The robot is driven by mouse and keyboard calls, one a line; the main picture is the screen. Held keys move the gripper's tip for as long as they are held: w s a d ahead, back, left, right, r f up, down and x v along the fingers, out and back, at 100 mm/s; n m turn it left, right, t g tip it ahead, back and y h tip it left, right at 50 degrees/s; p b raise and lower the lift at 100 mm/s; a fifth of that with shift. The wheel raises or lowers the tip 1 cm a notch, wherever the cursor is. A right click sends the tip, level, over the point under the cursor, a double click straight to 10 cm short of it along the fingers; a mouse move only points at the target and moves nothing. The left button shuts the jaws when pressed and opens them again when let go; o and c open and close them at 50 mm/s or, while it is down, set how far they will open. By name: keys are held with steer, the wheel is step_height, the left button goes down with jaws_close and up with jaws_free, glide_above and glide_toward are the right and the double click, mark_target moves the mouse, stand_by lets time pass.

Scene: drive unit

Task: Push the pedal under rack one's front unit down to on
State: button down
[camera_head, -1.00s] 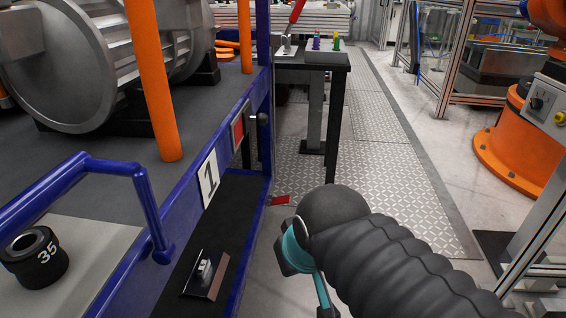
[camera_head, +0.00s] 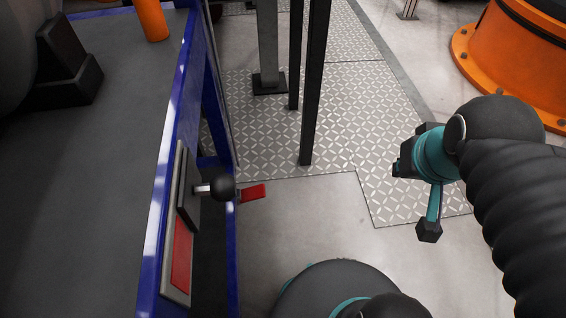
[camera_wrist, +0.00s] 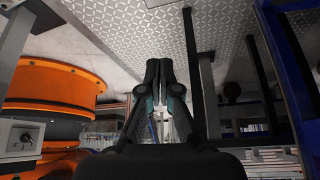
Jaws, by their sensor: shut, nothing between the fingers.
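The pedal is a small red plate (camera_head: 252,192) in the head view. It sticks out to the right from the foot of the blue rack frame (camera_head: 153,245), low over the floor. I cannot tell its tilt or how far down it is. A lever with a black ball knob (camera_head: 222,187) on the rack's side stands just left of the pedal in the picture. My gripper (camera_wrist: 165,68) has its fingers together and empty in the wrist view. In the head view my arm is to the right of the pedal, well apart from it; the fingertips are not clear there.
A panel with a red plate (camera_head: 183,258) is on the rack's side. Dark table legs (camera_head: 313,90) stand on the patterned floor plate (camera_head: 345,130) beyond the pedal. An orange robot base (camera_head: 520,50) is at the back right. The floor right of the pedal is clear.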

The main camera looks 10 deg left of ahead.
steer(key=shift+w+a, duration=0.1)
steer(key=shift+a, duration=0.2)
steer(key=w+a+f+n+g+y+b, duration=0.1)
steer(key=w+a+f+n+g, duration=0.1)
steer(key=w+a+f+n, duration=0.55)
steer(key=w+a+f+n+g+y+b, duration=0.1)
steer(key=w+a+f+n, duration=0.25)
steer(key=w+a, duration=0.5)
steer(key=w+a+f+n+g, duration=0.1)
steer(key=a+f+n, duration=0.4)
steer(key=f, duration=0.6)
steer(key=w+a+f+n+g, duration=0.2)
steer(key=w+a+f+n, duration=0.2)
steer(key=a+f, duration=0.5)
step_height(320, 180, down, 2)
steer(key=shift+w+a+f+n+b, duration=0.1)
steer(key=shift+w+a+n+b, duration=0.1)
steer(key=shift+a+n+b, duration=0.15)
